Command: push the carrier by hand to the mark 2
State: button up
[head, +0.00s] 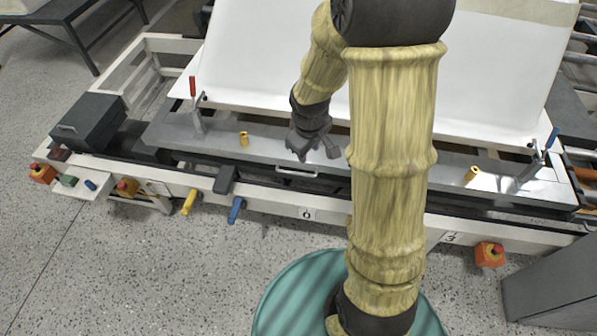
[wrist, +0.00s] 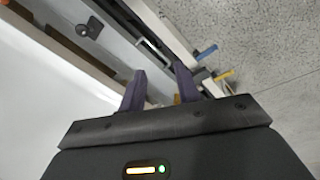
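The carrier is a long grey metal plate (head: 350,165) on a pale rail frame, with a white shell (head: 270,60) on it. A pale bar handle (head: 297,171) sits on its front edge. My gripper (head: 315,149) is above the plate, just behind the handle in the head view. Its two fingers stand apart with nothing clearly between them; they also show in the wrist view (wrist: 160,70). Contact with the handle cannot be told. On the front rail, one number label (head: 307,214) is hard to read and another reads 3 (head: 450,237). No label 2 shows; my arm hides the rail between them.
Red-handled (head: 193,88) and blue-handled (head: 553,138) clamps and yellow pins (head: 244,139) stand on the plate. Yellow (head: 189,202) and blue (head: 237,210) levers hang at the front rail. A red button box (head: 489,254) is at right, a grey cabinet (head: 555,285) beyond. Floor is clear at front left.

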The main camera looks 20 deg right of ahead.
jog(key=s+a+r+m, duration=0.1)
jog(key=s+r+m, duration=0.4)
jog(key=s, duration=0.5)
jog(key=shift+s+a+m+t+y, duration=0.15)
jog(key=shift+a+m+t+y, duration=0.2)
jog(key=shift+m, duration=0.35)
jog(key=shift+d+r, duration=0.1)
